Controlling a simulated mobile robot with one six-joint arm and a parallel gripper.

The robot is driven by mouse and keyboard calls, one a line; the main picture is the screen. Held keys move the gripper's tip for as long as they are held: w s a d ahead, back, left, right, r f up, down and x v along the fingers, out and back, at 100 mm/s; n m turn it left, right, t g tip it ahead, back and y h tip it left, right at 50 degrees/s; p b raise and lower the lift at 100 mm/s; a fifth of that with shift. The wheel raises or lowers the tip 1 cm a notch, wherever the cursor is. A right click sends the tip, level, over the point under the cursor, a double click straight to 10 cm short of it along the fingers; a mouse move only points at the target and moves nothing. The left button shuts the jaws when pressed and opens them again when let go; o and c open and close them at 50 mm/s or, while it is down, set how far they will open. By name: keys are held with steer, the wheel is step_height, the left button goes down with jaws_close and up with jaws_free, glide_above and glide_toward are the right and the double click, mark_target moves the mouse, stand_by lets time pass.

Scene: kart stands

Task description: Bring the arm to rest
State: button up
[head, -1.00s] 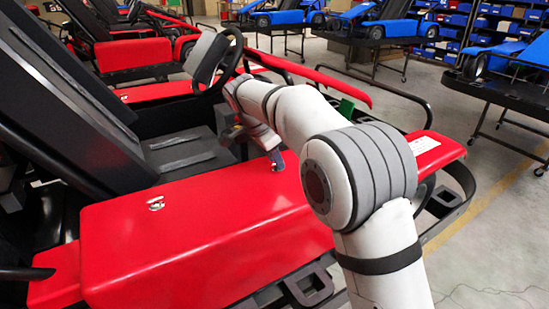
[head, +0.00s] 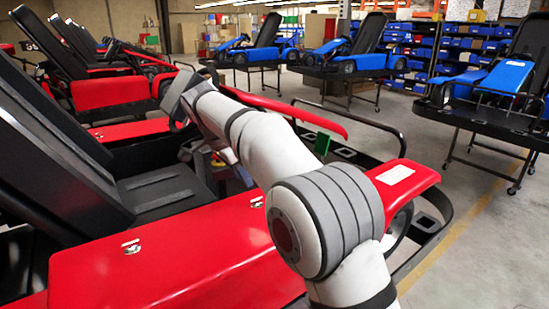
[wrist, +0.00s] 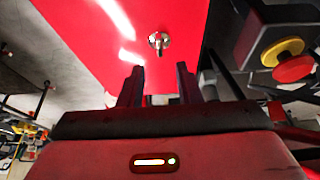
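My gripper shows in the wrist view (wrist: 160,84) with its two dark fingers apart and nothing seen between them. Beyond the fingertips is a red kart panel (wrist: 100,40) with a small metal latch (wrist: 159,42), apart from the fingers. In the head view my white and grey arm reaches up and left over the red kart (head: 180,255), bent at a large grey joint. The fingers are not clear in the head view, mostly behind the arm.
The kart's black seat (head: 40,150) stands at the left. Blue karts (head: 345,50) on black stands fill the back and right. A black box with yellow and red round parts (wrist: 285,58) is at the wrist view's right. Grey floor (head: 475,225) is open at the right.

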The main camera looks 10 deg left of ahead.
steer(key=s+d+n+g+y, duration=0.1)
steer(key=s+d+n, duration=0.15)
steer(key=d, duration=0.95)
steer(key=s+d+n, duration=0.2)
steer(key=s+d, duration=0.1)
steer(key=d, duration=0.9)
steer(key=s+d+f+n, duration=0.1)
steer(key=s+d+f, duration=0.2)
steer(key=s+d, duration=0.2)
steer(key=s+d+f+n+y, duration=0.1)
steer(key=s+d+f, duration=0.2)
steer(key=s+d, duration=0.2)
steer(key=s+d+f+n, duration=0.1)
steer(key=s+d+f, duration=0.3)
steer(key=s, duration=0.5)
steer(key=shift+s+d+n+t+y, duration=0.35)
steer(key=shift+s+d+t+y, duration=0.05)
steer(key=shift+f, duration=0.1)
